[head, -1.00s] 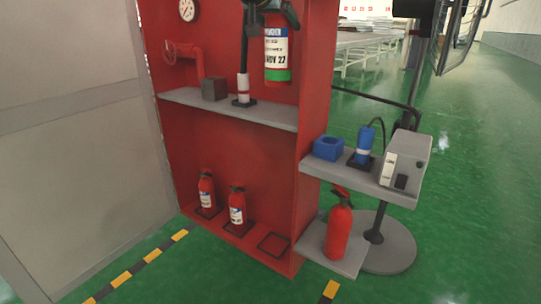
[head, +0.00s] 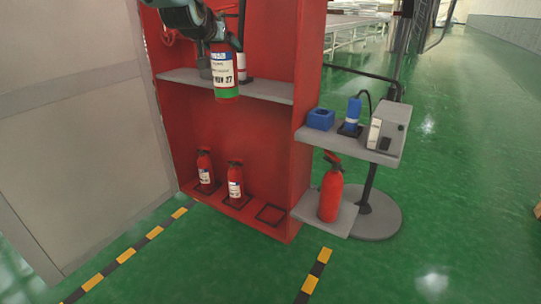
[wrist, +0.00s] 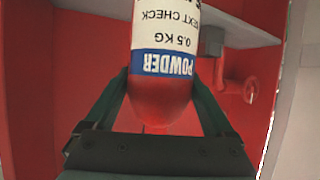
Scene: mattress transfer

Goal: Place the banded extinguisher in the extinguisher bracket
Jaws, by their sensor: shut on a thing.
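The banded extinguisher (head: 225,68) is red with a white and blue label and a green band at its bottom. It hangs upright from my gripper (head: 213,32), in front of the cabinet's upper shelf. In the wrist view my gripper (wrist: 158,95) has a finger on each side of the extinguisher's red upper end (wrist: 160,98), and its label appears upside down. A square black floor bracket (head: 270,214) is empty at the right of the cabinet bottom. I cannot tell for sure that it is the extinguisher bracket.
Two small extinguishers (head: 204,167) (head: 235,180) stand in the cabinet bottom. A larger red extinguisher (head: 331,193) stands on a low grey plate at right. A grey side shelf (head: 384,158) holds blue items and a box. Green floor in front is clear.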

